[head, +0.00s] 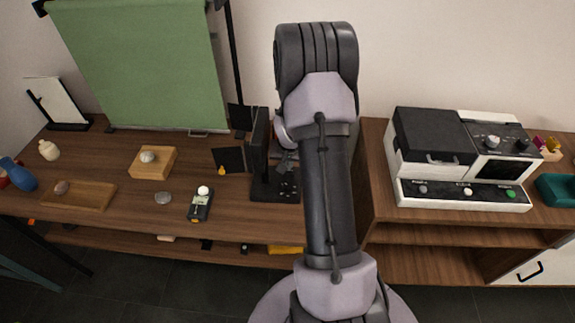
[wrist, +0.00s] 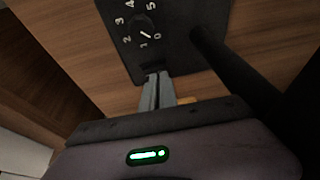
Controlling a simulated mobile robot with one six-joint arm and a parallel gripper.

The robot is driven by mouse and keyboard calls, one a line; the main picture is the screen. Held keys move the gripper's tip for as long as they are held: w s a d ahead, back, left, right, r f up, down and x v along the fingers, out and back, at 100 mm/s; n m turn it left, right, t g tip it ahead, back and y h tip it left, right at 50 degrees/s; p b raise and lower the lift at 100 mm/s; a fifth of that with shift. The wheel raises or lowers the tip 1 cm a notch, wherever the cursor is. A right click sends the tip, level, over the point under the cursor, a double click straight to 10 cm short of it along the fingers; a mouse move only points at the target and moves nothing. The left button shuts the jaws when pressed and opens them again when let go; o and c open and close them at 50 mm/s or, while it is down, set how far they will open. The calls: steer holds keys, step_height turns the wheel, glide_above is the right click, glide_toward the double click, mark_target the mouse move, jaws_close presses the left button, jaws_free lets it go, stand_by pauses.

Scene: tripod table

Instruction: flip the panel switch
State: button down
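A black device (head: 262,185) with an upright part and a flat base stands on the wooden table, left of my arm. Its base (wrist: 185,50) shows in the wrist view with a round dial (wrist: 143,28) numbered from 0 upward and a white pointer mark. I cannot make out a distinct panel switch on it. My gripper (wrist: 153,76) is at the near edge of this base, its two grey fingers together with nothing visible between them. In the head view my gripper (head: 286,162) is beside the upright part, partly hidden by my arm. Contact cannot be told.
A white and black machine (head: 460,195) with knobs and coloured buttons stands right.

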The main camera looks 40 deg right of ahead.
steer(key=shift+s+a+f, duration=0.1)
steer(key=shift+s+f, duration=0.4)
steer(key=shift+f, duration=0.15)
steer(key=shift+s+d+b, duration=0.25)
steer(key=shift+d+b, duration=0.05)
steer(key=shift+b, duration=0.1)
steer(key=shift+s+r, duration=0.1)
steer(key=shift+r, duration=0.1)
steer(key=w+p+v, duration=0.1)
steer(key=p+v, duration=0.6)
steer(key=v, duration=1.1)
steer(key=shift+d, duration=0.2)
steer(key=shift+w+r, duration=0.15)
